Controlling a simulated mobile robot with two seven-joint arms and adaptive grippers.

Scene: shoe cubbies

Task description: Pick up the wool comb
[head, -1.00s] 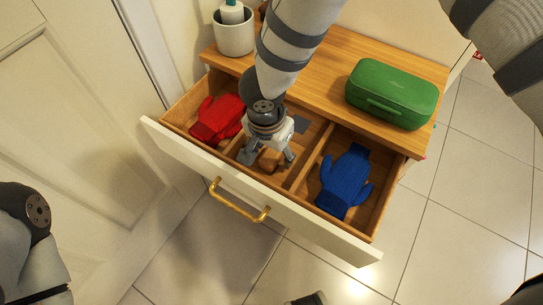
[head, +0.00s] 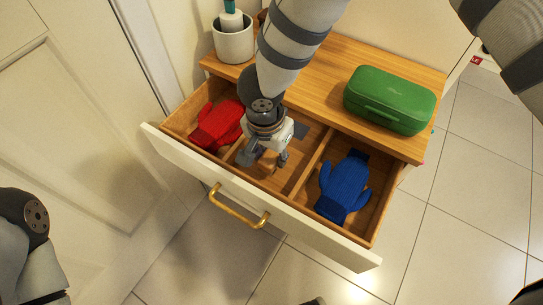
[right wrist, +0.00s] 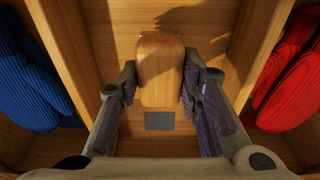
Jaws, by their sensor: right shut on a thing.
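The wool comb (right wrist: 160,65) shows as a light wooden block in the right wrist view, in the drawer's middle compartment. My right gripper (right wrist: 158,88) has a finger on each side of it and is shut on it. In the head view, my right gripper (head: 265,158) points down into that compartment and mostly hides the comb. I cannot tell whether the comb is clear of the drawer floor. My left arm shows at the lower left of the head view, but its gripper is not identifiable.
The open drawer (head: 215,171) has dividers close beside my right gripper. A red mitten (head: 217,124) lies in the left compartment, a blue mitten (head: 343,186) in the right one. A green case (head: 390,98) and a white cup (head: 233,45) stand on the wooden top.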

